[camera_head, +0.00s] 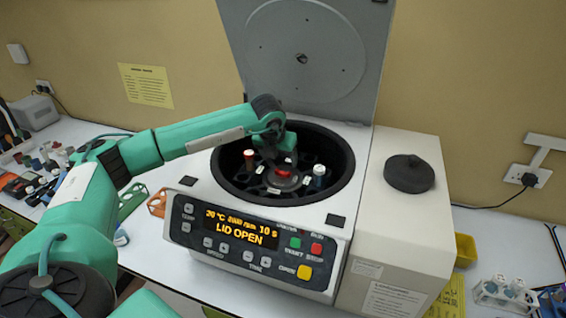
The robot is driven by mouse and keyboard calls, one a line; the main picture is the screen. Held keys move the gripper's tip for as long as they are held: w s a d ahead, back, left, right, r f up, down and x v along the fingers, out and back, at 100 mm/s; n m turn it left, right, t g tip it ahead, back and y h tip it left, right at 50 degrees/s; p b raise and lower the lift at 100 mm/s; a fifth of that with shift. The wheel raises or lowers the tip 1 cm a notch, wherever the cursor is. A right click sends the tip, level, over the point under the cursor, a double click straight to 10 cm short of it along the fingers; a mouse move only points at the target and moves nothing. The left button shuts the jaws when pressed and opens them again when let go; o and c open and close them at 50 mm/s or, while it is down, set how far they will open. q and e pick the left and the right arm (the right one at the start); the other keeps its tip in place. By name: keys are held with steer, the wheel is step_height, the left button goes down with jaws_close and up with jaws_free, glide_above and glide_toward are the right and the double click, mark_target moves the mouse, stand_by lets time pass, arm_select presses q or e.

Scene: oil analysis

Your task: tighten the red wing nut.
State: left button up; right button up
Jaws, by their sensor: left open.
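The centrifuge (258,243) stands on the bench with its grey lid (303,45) raised and its display reading "LID OPEN". The red wing nut (282,173) is at the middle of the dark rotor inside the round chamber (340,158). My left gripper (280,162) reaches down into the chamber from the left, over the rotor's centre, right above or around the wing nut. It is open, but its fingers are small and partly hidden, so contact with the nut cannot be told. My right gripper is not in view.
A dark round lid (409,173) lies on the white cabinet at right. Racks and small bottles stand at both bench ends.

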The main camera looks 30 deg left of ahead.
mark_target(283, 171)
arm_select(q)
steer(key=p+x, duration=0.2)
steer(key=x, duration=0.3)
steer(key=shift+w+f, duration=0.25)
steer(key=shift+f, duration=0.05)
steer(key=shift+w+f+p, duration=0.1)
steer(key=shift+f+p, duration=0.2)
steer(key=shift+f, duration=0.05)
steer(key=shift+a+f, duration=0.1)
steer(key=shift+f, duration=0.2)
steer(key=c, duration=1)
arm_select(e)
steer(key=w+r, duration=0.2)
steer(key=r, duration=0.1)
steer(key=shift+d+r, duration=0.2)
